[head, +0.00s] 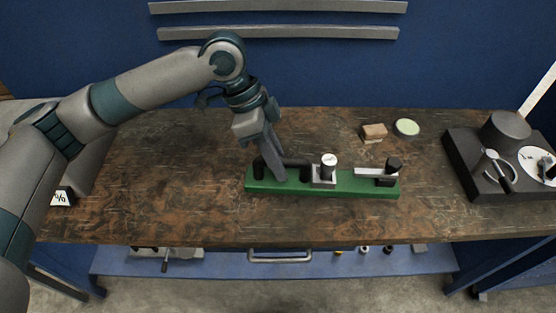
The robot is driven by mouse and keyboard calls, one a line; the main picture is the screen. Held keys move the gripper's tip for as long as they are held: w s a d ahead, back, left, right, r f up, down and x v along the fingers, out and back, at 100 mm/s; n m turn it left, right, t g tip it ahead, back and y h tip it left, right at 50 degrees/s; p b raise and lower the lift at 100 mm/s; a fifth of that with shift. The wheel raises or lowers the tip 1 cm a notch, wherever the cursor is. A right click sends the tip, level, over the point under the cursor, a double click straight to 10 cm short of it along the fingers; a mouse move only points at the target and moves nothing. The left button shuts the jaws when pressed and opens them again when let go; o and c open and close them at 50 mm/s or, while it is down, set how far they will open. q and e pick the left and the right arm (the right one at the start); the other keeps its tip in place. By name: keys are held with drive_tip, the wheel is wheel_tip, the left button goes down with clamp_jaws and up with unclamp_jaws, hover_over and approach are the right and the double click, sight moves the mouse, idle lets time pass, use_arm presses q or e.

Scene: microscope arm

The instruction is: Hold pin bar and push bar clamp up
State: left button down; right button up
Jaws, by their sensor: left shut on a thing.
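A green base (350,189) lies on the workbench. A dark bar (297,162) runs along its left part, and a black upright post (258,168) stands at its left end. My left gripper (277,172) reaches down from above, shut on the dark bar, which appears to be the pin bar; the fingers partly hide it. Right of it, a metal block (323,183) holds a dark cylinder with a white top (329,160). At the right end is a flat light bar (370,172) with a black knob (394,165). I cannot tell which part is the bar clamp. My right gripper is out of view.
A tan block (374,132) and a round pale-green dish (406,128) lie behind the base. A dark grey device (474,180) stands at the right. The worn wooden bench (160,190) is clear in front.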

sight(254, 168)
use_arm(q)
drive_tip(key=shift+w+a+f, duration=0.3)
drive_tip(key=shift+a+f, duration=0.45)
drive_tip(key=shift+a, duration=0.15)
drive_tip(key=shift+w+a+f, duration=0.35)
drive_tip(key=shift+a+f, duration=0.45)
drive_tip(key=shift+a, duration=0.05)
drive_tip(key=shift+w+a+f, duration=0.3)
drive_tip(key=shift+a+f, duration=0.45)
drive_tip(key=shift+a, duration=0.15)
drive_tip(key=shift+w+a+f+b, duration=0.15)
drive_tip(key=shift+w+a+f, duration=0.2)
drive_tip(key=shift+a+f, duration=0.55)
drive_tip(key=shift+w+a+f+b, duration=0.1)
drive_tip(key=shift+w+a+f, duration=0.2)
drive_tip(key=shift+a+f, duration=0.55)
drive_tip(key=shift+w+a+f+b, duration=0.15)
drive_tip(key=shift+w+a+f, duration=0.2)
drive_tip(key=shift+a+f, duration=0.55)
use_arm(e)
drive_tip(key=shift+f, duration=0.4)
use_arm(q)
drive_tip(key=shift+a+r, duration=0.15)
drive_tip(key=shift+f, duration=0.6)
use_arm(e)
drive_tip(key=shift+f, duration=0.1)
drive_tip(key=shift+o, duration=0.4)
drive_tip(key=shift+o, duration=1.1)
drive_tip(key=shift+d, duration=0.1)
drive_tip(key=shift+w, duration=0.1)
